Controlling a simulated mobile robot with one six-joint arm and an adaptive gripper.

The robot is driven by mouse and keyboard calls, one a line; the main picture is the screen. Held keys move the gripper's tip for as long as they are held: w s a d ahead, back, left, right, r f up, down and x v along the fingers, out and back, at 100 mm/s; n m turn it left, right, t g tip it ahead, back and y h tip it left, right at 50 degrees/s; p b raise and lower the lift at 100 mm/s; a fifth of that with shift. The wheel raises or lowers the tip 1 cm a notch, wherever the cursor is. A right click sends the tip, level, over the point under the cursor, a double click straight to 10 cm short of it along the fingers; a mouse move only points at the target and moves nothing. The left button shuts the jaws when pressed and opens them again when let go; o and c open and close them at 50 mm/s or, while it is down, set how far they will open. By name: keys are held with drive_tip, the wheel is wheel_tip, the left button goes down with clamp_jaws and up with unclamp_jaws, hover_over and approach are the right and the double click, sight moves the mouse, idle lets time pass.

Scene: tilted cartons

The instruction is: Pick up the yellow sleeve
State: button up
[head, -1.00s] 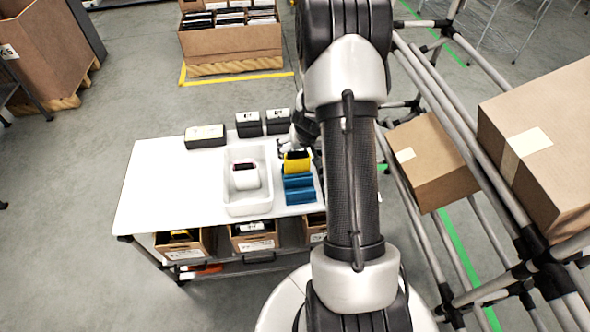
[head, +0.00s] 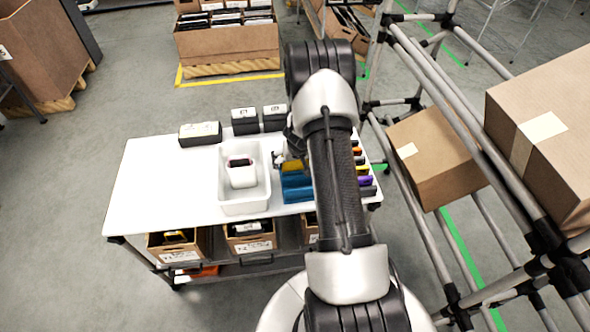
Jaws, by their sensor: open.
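A yellow sleeve (head: 292,167) lies on the white table (head: 150,190), just behind blue sleeves (head: 297,187). It is partly covered by my gripper and arm. My gripper (head: 280,160) is open at the left side of the yellow sleeve, close to it; whether they touch cannot be told. The fingertips are small and partly hidden by the wrist. Another small yellow piece (head: 361,167) shows among coloured items right of my arm.
A white tray (head: 245,207) holding a white and dark item (head: 240,172) is left of my gripper. Black boxes (head: 245,121) stand along the table's back edge. A tube rack with cartons (head: 436,160) is on the right. The table's left part is clear.

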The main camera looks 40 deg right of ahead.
drive_tip(key=shift+f, duration=0.1)
drive_tip(key=shift+c, duration=0.6)
drive_tip(key=c, duration=0.8)
drive_tip(key=shift+c, duration=0.2)
